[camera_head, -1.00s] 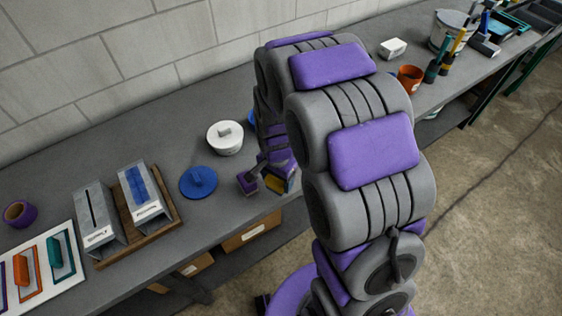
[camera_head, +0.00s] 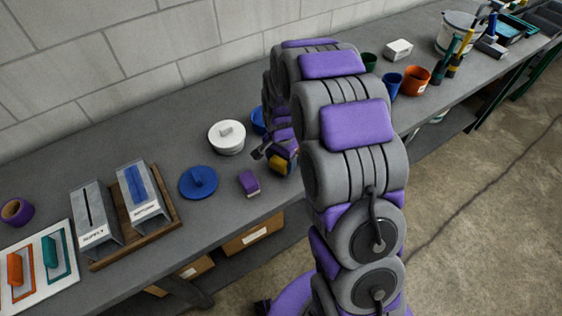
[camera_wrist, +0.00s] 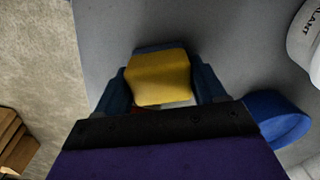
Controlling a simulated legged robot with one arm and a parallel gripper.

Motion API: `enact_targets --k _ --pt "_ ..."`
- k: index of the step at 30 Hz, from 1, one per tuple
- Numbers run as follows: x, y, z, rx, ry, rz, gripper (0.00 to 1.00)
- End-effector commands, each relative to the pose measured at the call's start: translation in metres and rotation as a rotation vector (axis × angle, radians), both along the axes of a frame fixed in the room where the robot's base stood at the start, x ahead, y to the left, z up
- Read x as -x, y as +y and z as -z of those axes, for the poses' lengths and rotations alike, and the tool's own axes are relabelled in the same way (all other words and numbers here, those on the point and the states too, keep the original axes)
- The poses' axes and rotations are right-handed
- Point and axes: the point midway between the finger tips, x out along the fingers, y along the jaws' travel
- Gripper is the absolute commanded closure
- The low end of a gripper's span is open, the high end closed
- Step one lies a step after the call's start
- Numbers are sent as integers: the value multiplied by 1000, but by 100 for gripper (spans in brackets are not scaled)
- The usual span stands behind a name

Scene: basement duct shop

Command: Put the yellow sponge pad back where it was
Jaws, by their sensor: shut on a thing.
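The yellow sponge pad (camera_head: 279,164) is in my gripper, near the front edge of the grey bench. In the wrist view the yellow pad (camera_wrist: 160,76) sits between the two dark blue fingers of my gripper (camera_wrist: 160,88), which are shut on it. In the head view my gripper (camera_head: 272,155) is partly hidden by my arm. The gap between the pad and the bench top cannot be told. A purple block (camera_head: 249,183) lies on the bench just left of my gripper, apart from it.
A blue lid (camera_head: 198,182) and white lidded tub (camera_head: 227,137) are left of my gripper. Farther left are two labelled metal boxes on a wooden tray (camera_head: 168,215) and a white outlined board (camera_head: 60,268). An orange cup (camera_head: 416,80) stands right of my arm.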

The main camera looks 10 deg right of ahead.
Motion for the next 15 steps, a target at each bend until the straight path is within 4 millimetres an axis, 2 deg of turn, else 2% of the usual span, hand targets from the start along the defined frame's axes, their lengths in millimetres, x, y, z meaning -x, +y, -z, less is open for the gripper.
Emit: enact_targets --k 9,10,15 --pt "0 -1 2 -1 -1 -1 58" --pt "-1 -1 1 -1 -2 -1 27" --pt "0 -3 1 -3 -2 0 11"
